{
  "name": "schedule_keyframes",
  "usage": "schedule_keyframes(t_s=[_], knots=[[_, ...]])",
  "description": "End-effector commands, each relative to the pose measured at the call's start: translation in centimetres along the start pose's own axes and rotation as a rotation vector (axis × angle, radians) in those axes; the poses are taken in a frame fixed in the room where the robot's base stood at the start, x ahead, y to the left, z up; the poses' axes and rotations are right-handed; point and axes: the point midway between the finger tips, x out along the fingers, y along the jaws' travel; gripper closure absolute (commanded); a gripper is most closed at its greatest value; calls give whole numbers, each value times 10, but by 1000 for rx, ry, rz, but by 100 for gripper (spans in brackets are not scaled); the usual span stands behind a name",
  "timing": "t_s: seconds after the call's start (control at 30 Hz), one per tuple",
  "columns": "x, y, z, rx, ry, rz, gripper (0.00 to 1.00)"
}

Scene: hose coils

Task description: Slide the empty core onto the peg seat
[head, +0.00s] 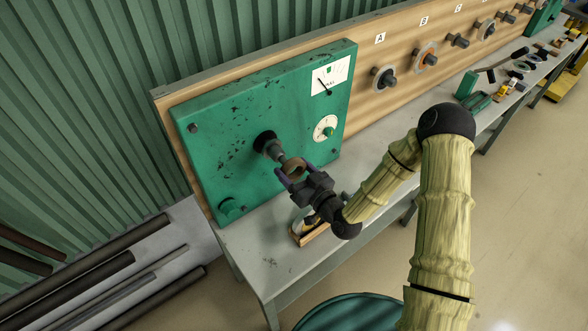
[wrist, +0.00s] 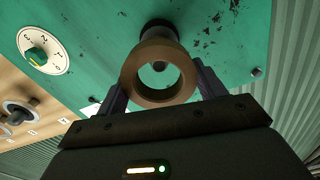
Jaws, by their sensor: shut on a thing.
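The empty core is a short brown ring (head: 296,176), held by my gripper (head: 295,170) in front of the green machine panel. In the wrist view the core (wrist: 160,98) sits between the two dark fingers, its open bore facing the camera. The peg seat is a dark grey peg (head: 270,149) with a black collar, standing out from the panel. Its tip is close to the core in the head view. In the wrist view the peg (wrist: 158,29) shows above the core, partly hidden behind its rim. I cannot tell whether they touch.
A small wooden tray (head: 312,235) lies on the bench below my gripper. A lettered peg board with coils runs off to the right. Dark pipes lie on the left.

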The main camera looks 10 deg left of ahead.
Motion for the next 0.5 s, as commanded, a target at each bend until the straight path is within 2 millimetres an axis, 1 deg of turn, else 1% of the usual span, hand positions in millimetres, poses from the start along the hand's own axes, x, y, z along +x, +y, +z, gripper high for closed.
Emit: schedule_keyframes(t_s=[0.5], knots=[[-40,1,1,1,-1,1,58]])
